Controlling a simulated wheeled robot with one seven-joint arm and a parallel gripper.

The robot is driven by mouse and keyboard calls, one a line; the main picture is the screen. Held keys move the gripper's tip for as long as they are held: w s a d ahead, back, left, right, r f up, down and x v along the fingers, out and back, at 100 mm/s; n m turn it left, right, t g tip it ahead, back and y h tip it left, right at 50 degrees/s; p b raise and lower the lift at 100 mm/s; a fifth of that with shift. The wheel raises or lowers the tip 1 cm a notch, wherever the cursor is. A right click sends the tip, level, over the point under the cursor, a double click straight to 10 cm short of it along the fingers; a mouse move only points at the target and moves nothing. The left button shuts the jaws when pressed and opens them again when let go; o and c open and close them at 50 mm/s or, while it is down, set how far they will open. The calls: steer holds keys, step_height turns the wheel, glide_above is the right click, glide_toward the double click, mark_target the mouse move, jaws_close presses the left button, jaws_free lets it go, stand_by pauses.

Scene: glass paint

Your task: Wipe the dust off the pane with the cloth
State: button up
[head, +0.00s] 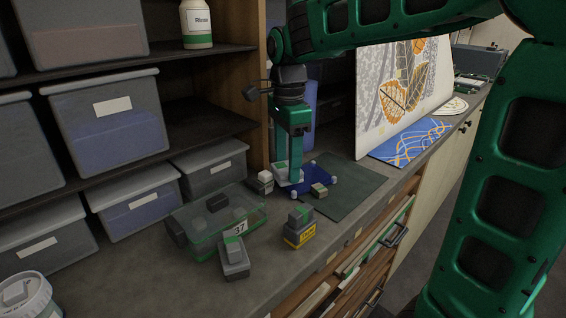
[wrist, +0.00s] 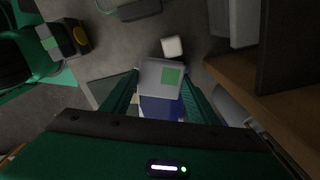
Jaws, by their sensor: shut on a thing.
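My gripper (head: 290,181) points down at the back of the workbench, over a small blue sheet (head: 322,187) with pale knobs at its corners. The sheet lies partly on a dark mat; I cannot tell for sure that it is the pane, and no dust is discernible. In the wrist view my gripper (wrist: 160,98) is shut on a pale grey block (wrist: 153,74) with a green patch. Blue shows just below the block, between the fingers. I cannot make out a separate cloth. The fingers hide part of the sheet.
A pale cube (head: 265,177) stands left of my gripper. A small block (head: 319,190) is at its right. A clear bin (head: 190,222), a yellow-based block (head: 299,234) and a grey block (head: 235,262) stand in front. A leaf-painted panel (head: 372,100) stands at right. The dark mat (head: 350,190) is mostly bare.

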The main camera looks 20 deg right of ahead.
steer(key=shift+f, duration=0.7)
steer(key=shift+d, duration=0.15)
steer(key=shift+w+d+r, duration=0.1)
steer(key=shift+w+d, duration=0.05)
steer(key=shift+d, duration=0.7)
steer(key=shift+w+d+r, duration=0.1)
steer(key=shift+w+d, duration=0.05)
steer(key=shift+d, duration=0.7)
steer(key=shift+w+d+f, duration=0.15)
steer(key=shift+d, duration=1.05)
steer(key=shift+w+d+f, duration=0.15)
steer(key=shift+w+d, duration=0.05)
steer(key=shift+d, duration=1.05)
steer(key=shift+w+d+f, duration=0.15)
steer(key=shift+d, duration=1.05)
steer(key=shift+a, duration=0.15)
